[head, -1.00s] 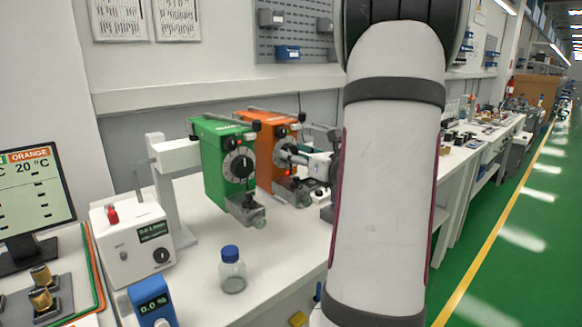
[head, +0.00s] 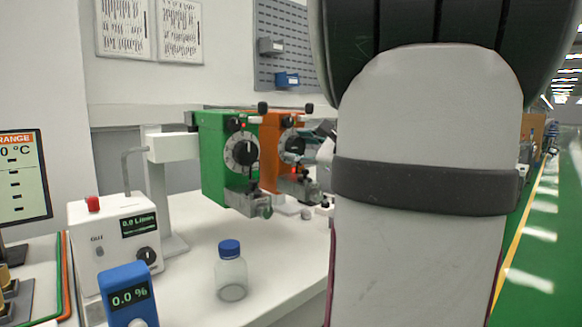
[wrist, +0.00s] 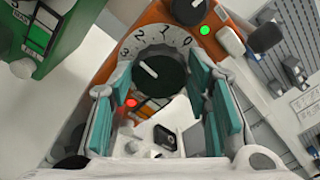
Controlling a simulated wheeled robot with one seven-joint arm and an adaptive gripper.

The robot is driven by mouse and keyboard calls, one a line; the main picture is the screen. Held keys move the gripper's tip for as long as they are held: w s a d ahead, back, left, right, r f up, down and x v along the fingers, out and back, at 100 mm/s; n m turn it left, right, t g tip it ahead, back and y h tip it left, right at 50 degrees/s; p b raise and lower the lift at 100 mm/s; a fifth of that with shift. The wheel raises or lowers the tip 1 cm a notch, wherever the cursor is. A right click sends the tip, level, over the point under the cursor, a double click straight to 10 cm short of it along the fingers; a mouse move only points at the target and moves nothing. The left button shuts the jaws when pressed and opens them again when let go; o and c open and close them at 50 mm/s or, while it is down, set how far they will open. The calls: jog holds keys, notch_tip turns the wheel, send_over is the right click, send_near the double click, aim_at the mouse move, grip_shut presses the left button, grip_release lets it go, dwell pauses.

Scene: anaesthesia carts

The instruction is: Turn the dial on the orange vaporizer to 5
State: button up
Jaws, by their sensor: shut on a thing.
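The dial's white pointer line points to the upper left, roughly toward the 3; a 5 cannot be made out. My gripper (wrist: 160,80) is shut on the dial, with one teal finger pad on its left and one on its right. In the head view my arm hides most of the gripper.
The green vaporizer is close to the orange one's left. A blue-capped bottle (head: 231,272) stands on the front bench. A white box with a red knob (head: 115,240) and a blue meter reading 0.0 % (head: 128,296) stand left of it.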

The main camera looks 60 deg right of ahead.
jog(key=shift+f+n+b, duration=0.2)
jog(key=shift+n+b, duration=1)
jog(key=shift+b, duration=0.9)
jog(key=o, duration=0.9)
jog(key=shift+r, duration=0.1)
jog(key=v, duration=1.2)
